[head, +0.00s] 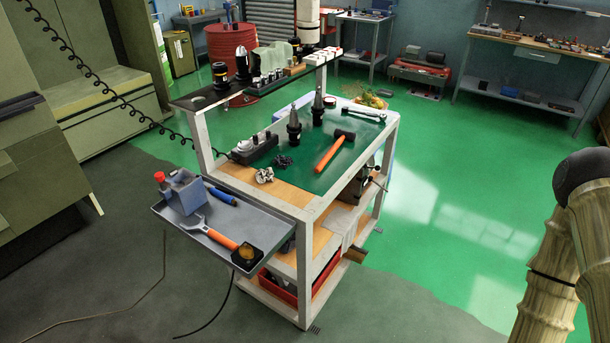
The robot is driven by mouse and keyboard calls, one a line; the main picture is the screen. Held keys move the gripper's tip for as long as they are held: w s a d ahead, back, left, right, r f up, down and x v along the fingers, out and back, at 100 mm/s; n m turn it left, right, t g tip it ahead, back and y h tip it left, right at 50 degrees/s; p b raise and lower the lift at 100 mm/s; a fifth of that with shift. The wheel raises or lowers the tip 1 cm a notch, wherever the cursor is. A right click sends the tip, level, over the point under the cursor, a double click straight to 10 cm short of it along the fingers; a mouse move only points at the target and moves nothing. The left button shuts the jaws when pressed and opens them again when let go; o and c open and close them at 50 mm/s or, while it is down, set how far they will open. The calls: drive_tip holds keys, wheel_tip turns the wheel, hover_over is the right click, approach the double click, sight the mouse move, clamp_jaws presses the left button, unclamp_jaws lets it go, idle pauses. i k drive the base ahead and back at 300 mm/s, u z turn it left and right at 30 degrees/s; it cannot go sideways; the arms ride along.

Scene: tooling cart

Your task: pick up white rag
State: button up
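A small crumpled whitish bundle (264,175), which looks like the white rag, lies on the wooden front-left part of the cart's top, beside the green mat (345,165). A darker crumpled bundle (283,160) lies just behind it to the right. A pale, cloth-like piece (341,238) hangs over the edge of the cart's lower shelf; I cannot tell what it is. Parts of what seems to be my own arm show at the right edge, well away from the cart. My gripper is not in view.
Near the whitish bundle are a grey-and-black device (254,148), dark tool holders (294,125) and an orange-handled hammer (334,150). A raised shelf (205,97) spans the back-left. A side tray (232,220) holds a wrench. Green floor right of the cart is clear.

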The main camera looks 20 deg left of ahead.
sight(262, 175)
drive_tip(key=z, duration=0.05)
drive_tip(key=k, duration=0.6)
drive_tip(key=u, duration=0.9)
drive_tip(key=i, duration=0.3)
drive_tip(key=u, duration=0.05)
